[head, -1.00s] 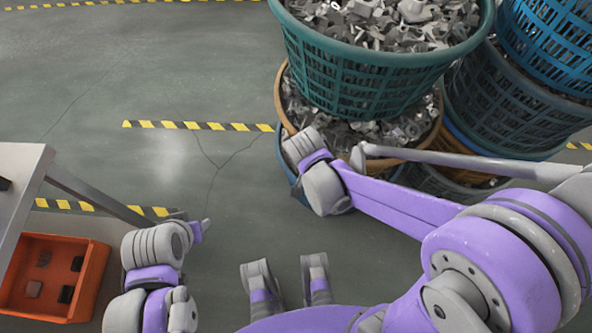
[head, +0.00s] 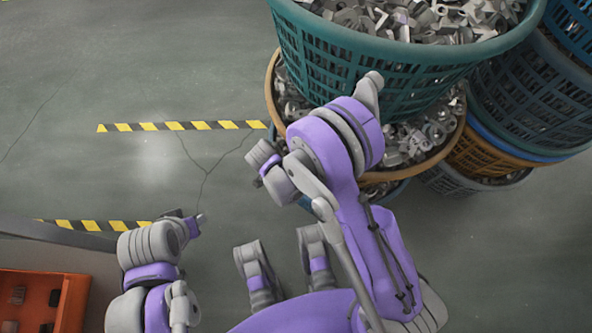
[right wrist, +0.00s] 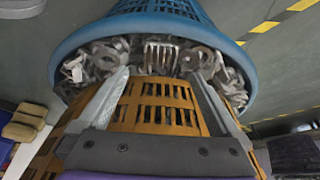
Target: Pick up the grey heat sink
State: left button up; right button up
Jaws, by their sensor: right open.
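An orange bin (head: 72,303) at the lower left of the head view is cut off by the frame edge. It holds several small parts. One greyish part (head: 17,295) may be the grey heat sink, but it is too small to be sure. My right gripper (right wrist: 163,88) shows in the right wrist view with its two fingers wide apart and nothing held. It faces stacked baskets of metal scrap, away from the orange bin. I cannot make out my right gripper's fingers in the head view.
A green basket (head: 345,60) of metal scrap stands on an orange-rimmed basket (head: 270,95). More baskets crowd the right. In the right wrist view a blue basket (right wrist: 70,45) of scrap lies beyond an orange slatted one (right wrist: 150,105). Grey floor at the left is clear.

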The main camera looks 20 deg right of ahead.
jog(key=b+x, duration=0.1)
jog(key=x, duration=0.4)
jog(key=shift+d+f+b, duration=0.1)
jog(key=shift+d+b, duration=0.1)
jog(key=shift+b, duration=0.1)
jog(key=shift+c, duration=0.3)
jog(key=c, duration=1.4)
